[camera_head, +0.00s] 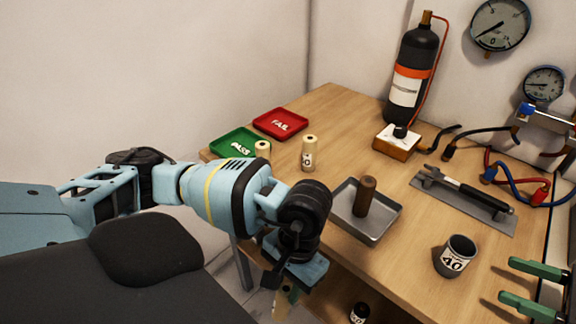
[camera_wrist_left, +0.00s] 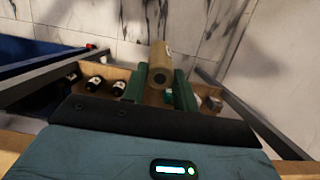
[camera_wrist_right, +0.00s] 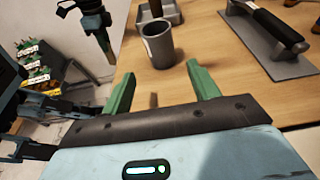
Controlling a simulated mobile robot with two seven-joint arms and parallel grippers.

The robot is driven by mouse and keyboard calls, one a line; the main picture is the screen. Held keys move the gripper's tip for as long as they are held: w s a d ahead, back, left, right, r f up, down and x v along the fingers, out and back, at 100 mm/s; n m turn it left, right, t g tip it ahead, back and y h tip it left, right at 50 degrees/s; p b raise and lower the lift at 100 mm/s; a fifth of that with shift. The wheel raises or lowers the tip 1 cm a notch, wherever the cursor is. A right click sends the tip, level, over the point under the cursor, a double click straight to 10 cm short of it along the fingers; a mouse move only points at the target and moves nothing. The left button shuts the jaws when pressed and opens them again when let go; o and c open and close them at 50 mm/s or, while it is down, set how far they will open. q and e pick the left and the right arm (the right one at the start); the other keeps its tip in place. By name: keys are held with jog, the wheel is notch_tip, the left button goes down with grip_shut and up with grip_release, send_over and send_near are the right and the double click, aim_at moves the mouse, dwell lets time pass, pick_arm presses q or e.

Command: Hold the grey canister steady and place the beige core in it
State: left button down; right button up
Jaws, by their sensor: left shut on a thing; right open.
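The grey canister (camera_head: 455,258), labelled 40, stands upright and open-topped near the table's front right. It also shows in the right wrist view (camera_wrist_right: 158,48), beyond the fingertips. My right gripper (camera_head: 508,280) is open and empty, just right of the canister and apart from it. My left gripper (camera_head: 287,290) is low, off the table's front edge, shut on a beige core (camera_wrist_left: 160,68). The core (camera_head: 280,306) hangs downward, partly hidden by the gripper. Another beige core (camera_head: 309,153) with a label stands on the table; one more (camera_head: 262,149) is at the green tray.
A metal tray (camera_head: 385,229) holds a brown cylinder (camera_head: 365,196). The green PASS tray (camera_head: 228,146) and red FAIL tray (camera_head: 281,124) lie at the back left. Dark bottles (camera_wrist_left: 94,84) sit in an open compartment below.

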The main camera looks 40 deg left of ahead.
aim_at(460, 261)
pick_arm(q)
jog(key=shift+f+b, duration=0.35)
jog(key=shift+f, duration=0.2)
pick_arm(e)
jog(key=shift+x, duration=5)
jog(key=shift+c, duration=0.2)
pick_arm(q)
jog(key=shift+s, duration=0.1)
pick_arm(e)
jog(key=c, duration=0.6)
